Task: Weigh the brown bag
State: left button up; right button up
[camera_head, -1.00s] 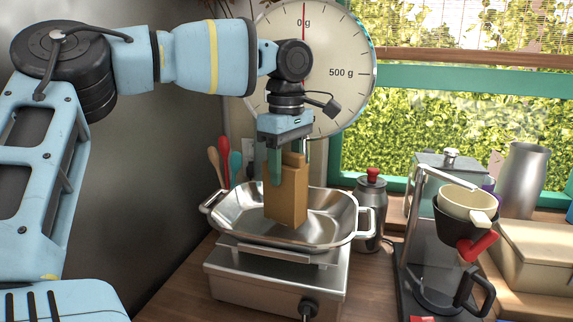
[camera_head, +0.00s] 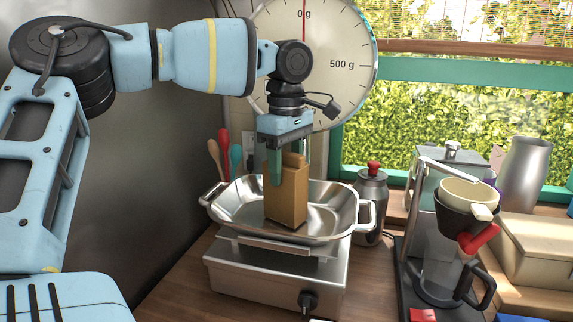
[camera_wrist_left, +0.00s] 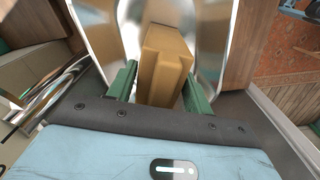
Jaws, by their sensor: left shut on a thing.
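The brown bag (camera_head: 287,198) is upright in the metal pan (camera_head: 235,203) of the scale (camera_head: 275,283); whether its bottom touches the pan I cannot tell for sure. My left gripper (camera_head: 288,165) comes down from above and is shut on the bag's upper part. In the left wrist view the bag (camera_wrist_left: 165,65) sits between the two green fingers of the gripper (camera_wrist_left: 160,85). The dial (camera_head: 345,90) behind my arm has its red needle at 0 g. My right gripper is not in view.
A moka-like steel pot (camera_head: 371,200) with a red knob stands right of the pan. A coffee maker (camera_head: 445,240) and a beige box (camera_head: 540,250) are further right. Wooden and coloured utensils (camera_head: 225,155) stand behind the pan's left end. A dark wall is at left.

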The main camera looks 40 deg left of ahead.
pick_arm(q)
jog(key=shift+f, duration=0.2)
jog(key=o, duration=1.6)
jog(key=shift+r+b, duration=0.3)
jog(key=shift+r, duration=3.6)
grip_shut()
